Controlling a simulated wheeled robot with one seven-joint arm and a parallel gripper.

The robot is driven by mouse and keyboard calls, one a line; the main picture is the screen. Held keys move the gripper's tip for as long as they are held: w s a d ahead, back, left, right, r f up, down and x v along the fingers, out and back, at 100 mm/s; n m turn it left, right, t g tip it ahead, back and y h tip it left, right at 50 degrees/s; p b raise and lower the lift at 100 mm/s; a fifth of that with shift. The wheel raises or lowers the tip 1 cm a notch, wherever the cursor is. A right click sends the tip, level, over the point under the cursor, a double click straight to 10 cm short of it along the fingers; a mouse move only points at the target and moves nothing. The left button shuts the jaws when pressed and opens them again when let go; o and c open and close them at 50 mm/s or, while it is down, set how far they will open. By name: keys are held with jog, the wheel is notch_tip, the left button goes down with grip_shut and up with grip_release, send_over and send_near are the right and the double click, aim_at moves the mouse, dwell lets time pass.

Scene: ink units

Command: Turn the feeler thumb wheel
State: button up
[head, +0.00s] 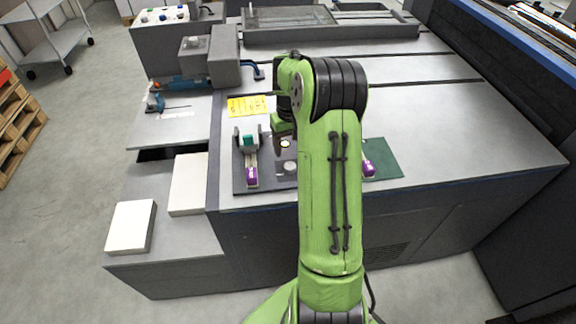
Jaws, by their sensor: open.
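A dark plate (268,186) lies on the grey machine top near its front edge. On its left stands a small grey fixture with a teal-green block (247,141) and a purple part (252,176). A small round light disc (290,167) sits on the plate to the right of it. I cannot tell which small part is the feeler thumb wheel.
Another purple part (368,169) shows right of my arm on a dark green board (386,157). A yellow label (246,106) lies behind the plate. Two white blocks (131,226) (188,184) stand at left. A grey unit with blue parts (180,82) stands back left. The right top is clear.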

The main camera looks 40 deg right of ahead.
aim_at(290, 165)
notch_tip(290, 165, down, 8)
jog(key=shift+r+b, duration=0.1)
jog(key=shift+b, duration=0.7)
jog(key=shift+r, duration=0.1)
jog(key=c, duration=1)
jog(key=m, duration=0.4)
jog(key=shift+p, duration=0.35)
jog(key=shift+c, duration=0.2)
jog(key=o, duration=1)
jog(key=shift+o, duration=0.2)
notch_tip(290, 165, up, 16)
jog(key=p, duration=0.4)
